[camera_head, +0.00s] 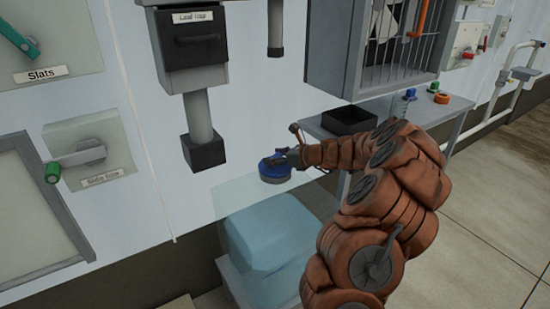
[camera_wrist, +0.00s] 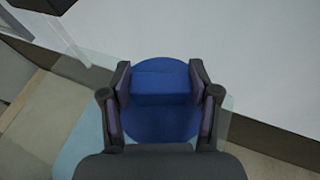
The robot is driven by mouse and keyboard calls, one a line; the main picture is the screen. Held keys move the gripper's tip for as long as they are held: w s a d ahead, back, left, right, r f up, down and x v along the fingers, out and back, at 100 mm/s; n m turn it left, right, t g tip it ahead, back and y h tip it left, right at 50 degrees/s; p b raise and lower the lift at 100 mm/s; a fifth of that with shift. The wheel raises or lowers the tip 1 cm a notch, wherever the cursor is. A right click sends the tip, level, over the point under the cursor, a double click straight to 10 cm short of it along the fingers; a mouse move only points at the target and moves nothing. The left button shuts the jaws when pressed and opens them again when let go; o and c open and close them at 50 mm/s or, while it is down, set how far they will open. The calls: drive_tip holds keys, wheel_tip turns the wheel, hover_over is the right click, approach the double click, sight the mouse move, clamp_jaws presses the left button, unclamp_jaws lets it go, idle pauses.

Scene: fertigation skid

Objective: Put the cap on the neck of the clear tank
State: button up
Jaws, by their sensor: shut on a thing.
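A blue round cap (camera_head: 274,172) with a raised grip bar is in my gripper (camera_head: 285,160). In the wrist view the two fingers of my gripper (camera_wrist: 160,82) are shut on the bar of the cap (camera_wrist: 160,122) from either side. The clear tank (camera_head: 272,238), pale blue and see-through, stands low below the cap against the wall. Its neck is not visible; whether the cap touches it, I cannot tell. A pale blue patch below the cap in the wrist view may be the tank.
A clear sheet (camera_head: 235,199) lies around the cap's level, above the tank. A grey pipe with a black end (camera_head: 203,152) hangs at upper left of the cap. A grey table (camera_head: 458,107) at right holds a black tray (camera_head: 350,121), small coloured pieces and an orange ring (camera_head: 441,98).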

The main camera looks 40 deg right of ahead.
drive_tip(key=shift+f, duration=0.1)
drive_tip(key=o, duration=1.3)
